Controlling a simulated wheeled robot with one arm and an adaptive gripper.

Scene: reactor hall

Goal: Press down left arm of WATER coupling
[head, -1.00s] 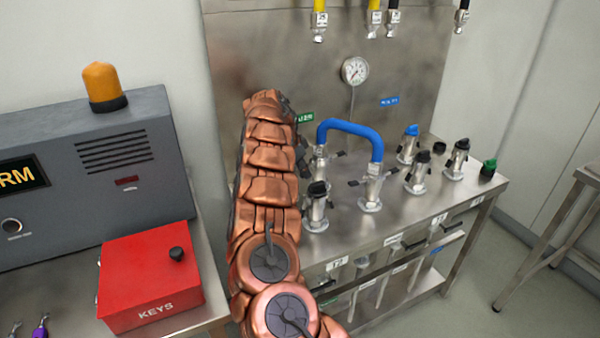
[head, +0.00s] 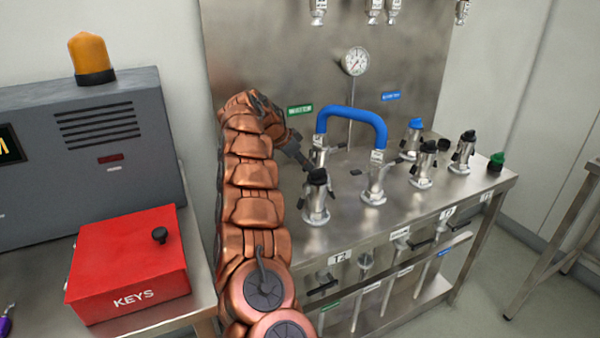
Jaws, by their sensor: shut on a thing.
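The WATER coupling (head: 318,156) is a silver fitting at the back of the steel bench, below a green label (head: 299,110). The left end of a blue hose (head: 350,112) is plugged upright into it. My copper arm reaches in from the front left. My dark gripper (head: 306,166) is at the coupling's left side, its fingers closed where the left arm sits. The left arm itself is hidden by the gripper, so its angle cannot be told.
A silver coupling with a black cap (head: 317,196) stands just in front of my gripper. The hose's right end sits in another coupling (head: 375,184). Several more couplings stand to the right. A red key box (head: 128,265) and grey alarm console (head: 90,150) are at left.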

